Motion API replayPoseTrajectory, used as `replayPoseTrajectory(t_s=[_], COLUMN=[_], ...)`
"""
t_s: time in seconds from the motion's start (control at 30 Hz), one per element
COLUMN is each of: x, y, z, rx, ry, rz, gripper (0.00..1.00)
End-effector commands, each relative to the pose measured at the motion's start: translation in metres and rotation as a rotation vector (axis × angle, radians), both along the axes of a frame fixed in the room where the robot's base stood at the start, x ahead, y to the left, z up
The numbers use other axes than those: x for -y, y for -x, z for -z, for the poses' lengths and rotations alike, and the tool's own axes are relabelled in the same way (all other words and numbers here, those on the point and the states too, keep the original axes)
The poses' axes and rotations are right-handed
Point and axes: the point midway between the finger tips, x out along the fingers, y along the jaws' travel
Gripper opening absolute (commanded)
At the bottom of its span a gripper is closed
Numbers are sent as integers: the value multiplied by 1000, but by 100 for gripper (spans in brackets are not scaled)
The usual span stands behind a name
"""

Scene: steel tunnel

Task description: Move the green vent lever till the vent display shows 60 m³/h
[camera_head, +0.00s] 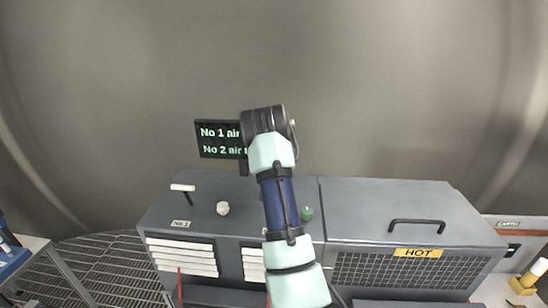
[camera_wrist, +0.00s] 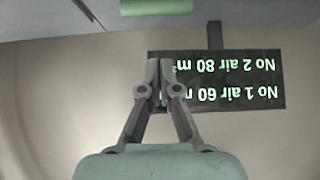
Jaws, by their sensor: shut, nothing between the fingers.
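The dark vent display (camera_head: 218,139) stands behind the grey cabinet, its right part hidden by my arm. In the wrist view the display (camera_wrist: 235,78) appears upside down and reads "No 1 air 60 m" and "No 2 air 80 m", with parts of the text covered by my fingers. A pale green bar (camera_wrist: 156,7) at the top edge of the wrist view looks like the green lever's handle; the rest of it is out of frame. My gripper (camera_wrist: 160,63) is shut and empty, apart from this bar. In the head view my arm hides the gripper, and I cannot make out the green lever.
A white-handled lever (camera_head: 182,187) stands at the cabinet's left, near a label that seems to read "No 2" (camera_head: 181,223). A white knob (camera_head: 223,208) and a green knob (camera_head: 307,213) flank my arm.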

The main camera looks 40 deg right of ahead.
Motion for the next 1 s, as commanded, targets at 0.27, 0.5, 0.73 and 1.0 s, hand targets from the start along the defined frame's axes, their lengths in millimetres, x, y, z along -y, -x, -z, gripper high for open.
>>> replayPoseTrajectory(t_s=[0.27,0.5,0.73,1.0], x=[17,0,-7,-7], y=[-17,0,7,8], z=[31,40,45,46], rx=[0,1,1,1], ry=[0,1,1,2], rz=[-1,0,0,1], gripper=[0,0,0,0])
